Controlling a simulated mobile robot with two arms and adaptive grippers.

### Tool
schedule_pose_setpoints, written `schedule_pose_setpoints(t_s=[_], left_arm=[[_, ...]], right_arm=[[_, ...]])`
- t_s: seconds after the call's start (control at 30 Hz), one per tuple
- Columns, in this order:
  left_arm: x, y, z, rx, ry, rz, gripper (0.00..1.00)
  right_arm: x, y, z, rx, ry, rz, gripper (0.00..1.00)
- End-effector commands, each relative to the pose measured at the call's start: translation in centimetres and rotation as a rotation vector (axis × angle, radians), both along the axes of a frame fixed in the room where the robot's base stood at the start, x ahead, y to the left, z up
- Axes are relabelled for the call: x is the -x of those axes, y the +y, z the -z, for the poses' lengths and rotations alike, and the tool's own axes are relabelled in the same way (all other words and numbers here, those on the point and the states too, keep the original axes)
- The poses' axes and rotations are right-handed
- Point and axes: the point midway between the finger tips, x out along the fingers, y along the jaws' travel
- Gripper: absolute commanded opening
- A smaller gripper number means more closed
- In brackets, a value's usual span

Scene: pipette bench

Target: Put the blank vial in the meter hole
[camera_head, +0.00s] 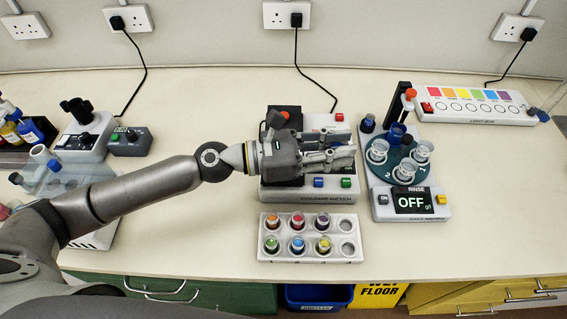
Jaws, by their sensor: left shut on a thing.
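The colour meter (293,192) is a grey box with blue and green buttons on its front, in the middle of the bench. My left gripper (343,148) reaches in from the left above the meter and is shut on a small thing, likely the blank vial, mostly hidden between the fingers. The meter hole is hidden under the gripper and wrist, so I cannot tell how the vial stands to it. The white vial rack (347,237) in front of the meter holds several vials with coloured caps. Its two right-hand holes are empty. My right gripper is not in view.
A rinse station with an OFF display (411,201) and a round teal carousel of cups stands close right of the meter. A light box (473,106) lies behind it. Instruments and bottles stand at the left. The bench front right is clear.

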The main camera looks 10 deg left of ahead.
Motion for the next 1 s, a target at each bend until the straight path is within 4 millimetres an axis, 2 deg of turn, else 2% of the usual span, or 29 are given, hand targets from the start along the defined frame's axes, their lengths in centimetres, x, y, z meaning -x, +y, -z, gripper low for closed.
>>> schedule_pose_setpoints(t_s=[0.03, 0.13, 0.33, 0.5, 0.83, 1.0], left_arm=[[-0.4, 0.8, 1.1, 0.001, 0.003, -0.004, 0.04], [-1.4, 2.7, 2.0, 0.000, 0.004, -0.005, 0.04], [-3.6, 7.2, 3.8, 0.001, 0.005, -0.006, 0.04], [-4.7, 9.4, 7.0, 0.001, 0.005, -0.004, 0.04], [-5.6, 11.3, 9.5, 0.001, 0.002, -0.002, 0.04], [-5.6, 11.2, 11.9, 0.002, 0.003, 0.000, 0.04]], right_arm=[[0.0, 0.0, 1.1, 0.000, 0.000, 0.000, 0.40], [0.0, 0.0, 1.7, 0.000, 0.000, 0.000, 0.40], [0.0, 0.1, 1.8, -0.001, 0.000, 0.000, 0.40], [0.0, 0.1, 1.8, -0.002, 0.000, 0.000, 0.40], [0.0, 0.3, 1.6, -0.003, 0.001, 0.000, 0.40], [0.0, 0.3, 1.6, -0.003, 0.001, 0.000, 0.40]])
